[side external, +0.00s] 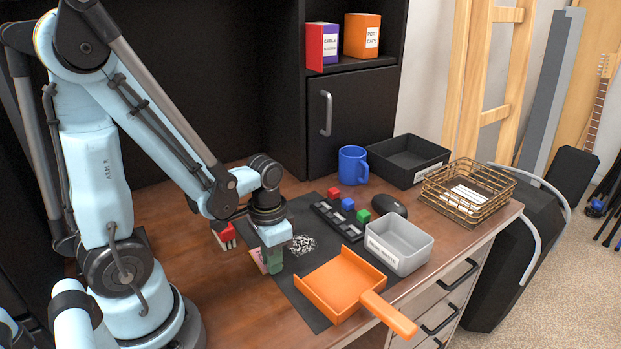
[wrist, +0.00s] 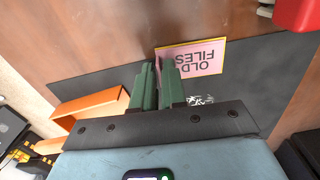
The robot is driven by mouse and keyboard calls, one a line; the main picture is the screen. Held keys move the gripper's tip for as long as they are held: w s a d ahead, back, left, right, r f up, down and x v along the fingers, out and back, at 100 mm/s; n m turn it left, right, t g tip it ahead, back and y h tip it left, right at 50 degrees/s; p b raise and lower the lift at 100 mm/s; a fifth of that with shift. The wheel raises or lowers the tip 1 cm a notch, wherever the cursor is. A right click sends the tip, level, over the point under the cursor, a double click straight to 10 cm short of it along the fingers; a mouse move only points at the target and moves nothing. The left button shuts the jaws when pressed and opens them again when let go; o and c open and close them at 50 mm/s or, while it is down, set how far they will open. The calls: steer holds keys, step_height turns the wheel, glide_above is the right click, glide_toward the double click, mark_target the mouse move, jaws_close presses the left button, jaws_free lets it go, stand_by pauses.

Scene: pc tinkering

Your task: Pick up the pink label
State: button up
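The pink label (wrist: 196,60), marked "OLD FILES" with a yellow border, lies across the edge of the dark mat in the wrist view. In the side external view the label (side external: 257,259) is a small pink patch beside my gripper (side external: 272,264). My gripper points down, low over the mat's left part. In the wrist view its two green fingers (wrist: 157,66) are close together with a narrow gap. The label's left end reaches the gap and is partly hidden by the right finger. I cannot tell whether the fingers touch or pinch it.
An orange dustpan (side external: 337,286) lies right of my gripper. A grey bin (side external: 398,246), small coloured cubes (side external: 348,204), a black mouse (side external: 388,206) and a red object (side external: 226,234) are nearby.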

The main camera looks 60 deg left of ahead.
jaws_close()
steer(key=shift+d+r, duration=0.25)
steer(key=shift+r, duration=0.65)
steer(key=shift+d+r, duration=0.25)
steer(key=shift+r, duration=0.6)
stand_by(0.6)
steer(key=shift+r, duration=0.1)
steer(key=shift+r, duration=2.4)
